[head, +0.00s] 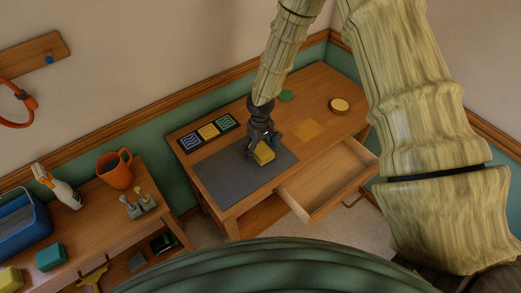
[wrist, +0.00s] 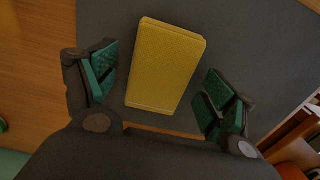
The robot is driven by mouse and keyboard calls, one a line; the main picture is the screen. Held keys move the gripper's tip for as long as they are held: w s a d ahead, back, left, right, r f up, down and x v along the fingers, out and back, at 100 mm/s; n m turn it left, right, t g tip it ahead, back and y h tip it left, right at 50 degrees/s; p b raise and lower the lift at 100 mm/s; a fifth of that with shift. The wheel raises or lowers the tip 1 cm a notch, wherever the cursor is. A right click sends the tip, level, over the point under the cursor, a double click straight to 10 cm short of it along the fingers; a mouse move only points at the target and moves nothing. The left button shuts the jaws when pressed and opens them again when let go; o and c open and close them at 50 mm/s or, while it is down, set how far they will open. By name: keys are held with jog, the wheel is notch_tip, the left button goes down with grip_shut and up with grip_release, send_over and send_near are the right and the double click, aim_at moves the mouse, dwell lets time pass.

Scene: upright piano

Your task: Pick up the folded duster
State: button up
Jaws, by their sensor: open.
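The folded duster is a yellow block-like cloth (head: 264,153) on the dark grey mat (head: 222,184) on the wooden desk. In the wrist view the duster (wrist: 166,65) lies slightly tilted between the two green-padded fingers. My gripper (wrist: 160,90) is open, with a gap on each side of the duster and no visible contact. In the head view my gripper (head: 261,143) points down over the mat, right at the duster and partly in front of it. The exact height of the fingers above the mat is hard to tell.
An open drawer (head: 328,181) juts from the desk (head: 318,95) front. A side bench (head: 88,216) at left holds an orange mug (head: 116,169) and a spray bottle (head: 60,188).

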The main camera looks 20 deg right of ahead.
aim_at(260, 149)
jog(key=c, duration=1.2)
jog(key=shift+r+b, duration=0.55)
jog(key=shift+r, duration=0.2)
jog(key=shift+r+b, duration=0.4)
jog(key=shift+r, duration=0.45)
jog(key=s+a+b, duration=0.1)
jog(key=s, duration=0.4)
jog(key=s+a+r+b, duration=0.1)
jog(key=s+b, duration=0.1)
jog(key=s, duration=0.3)
jog(key=s+a+b, duration=0.1)
jog(key=s, duration=0.4)
jog(key=shift+s+a+r+b, duration=0.3)
jog(key=shift+r+b, duration=0.05)
jog(key=o, duration=0.3)
jog(key=shift+c, duration=0.5)
